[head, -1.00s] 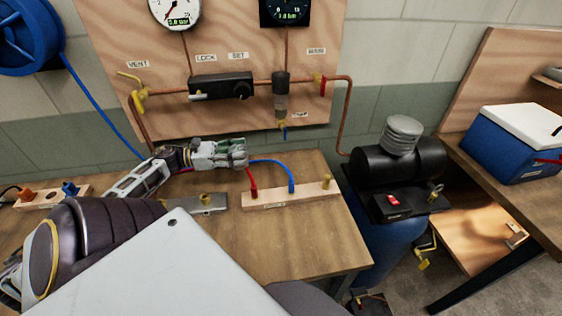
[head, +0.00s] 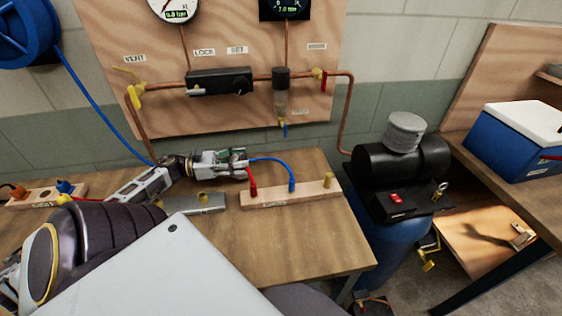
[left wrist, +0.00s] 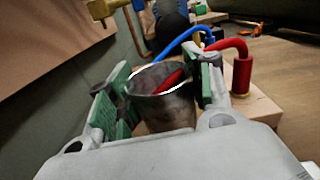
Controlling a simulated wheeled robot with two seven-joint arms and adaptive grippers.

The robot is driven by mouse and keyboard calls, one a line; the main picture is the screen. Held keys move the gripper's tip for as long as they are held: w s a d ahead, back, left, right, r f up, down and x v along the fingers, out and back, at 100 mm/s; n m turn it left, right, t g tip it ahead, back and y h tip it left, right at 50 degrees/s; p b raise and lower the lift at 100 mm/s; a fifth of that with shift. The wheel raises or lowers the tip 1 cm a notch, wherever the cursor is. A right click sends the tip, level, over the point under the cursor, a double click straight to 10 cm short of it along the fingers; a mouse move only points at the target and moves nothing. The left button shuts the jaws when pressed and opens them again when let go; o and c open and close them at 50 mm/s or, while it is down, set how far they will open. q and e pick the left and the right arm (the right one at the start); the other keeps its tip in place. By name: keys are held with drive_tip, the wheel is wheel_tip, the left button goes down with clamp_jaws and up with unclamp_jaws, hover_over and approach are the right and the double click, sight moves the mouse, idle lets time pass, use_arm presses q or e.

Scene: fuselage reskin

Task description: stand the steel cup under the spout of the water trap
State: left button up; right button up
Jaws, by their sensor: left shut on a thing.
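The water trap (head: 281,95) hangs on the wooden wall panel, with a brass and blue spout (head: 284,127) at its lower end. My left gripper (head: 240,163) is to the left of the spout and lower in the head view, above the back of the bench. In the left wrist view, my left gripper (left wrist: 165,95) is shut on the steel cup (left wrist: 165,108), with green-padded fingers on both sides. The cup's round rim is up and its base is hidden. In the head view the cup is not clearly visible behind the fingers. My right gripper is not in view.
A wooden block (head: 308,192) with a red hose fitting (head: 253,186) and a blue hose (head: 270,161) is close beside the gripper. A grey metal block (head: 208,203) lies left of it. The bench (head: 285,235) is clear in front. A black compressor (head: 400,158) stands right.

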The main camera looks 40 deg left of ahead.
use_arm(q)
drive_tip(key=shift+w+d, duration=0.1)
drive_tip(key=shift+w, duration=0.35)
drive_tip(key=w, duration=0.5)
drive_tip(key=shift+d, duration=0.4)
drive_tip(key=w, duration=0.4)
drive_tip(key=shift+d, duration=0.3)
drive_tip(key=shift+w+d, duration=0.15)
drive_tip(key=shift+w, duration=0.6)
drive_tip(key=shift+w+d, duration=0.1)
drive_tip(key=shift+w, duration=0.65)
drive_tip(key=shift+w+d+b, duration=0.2)
drive_tip(key=shift+w+b, duration=0.15)
drive_tip(key=shift+w, duration=1.15)
drive_tip(key=shift+w+d, duration=0.2)
drive_tip(key=shift+w, duration=0.75)
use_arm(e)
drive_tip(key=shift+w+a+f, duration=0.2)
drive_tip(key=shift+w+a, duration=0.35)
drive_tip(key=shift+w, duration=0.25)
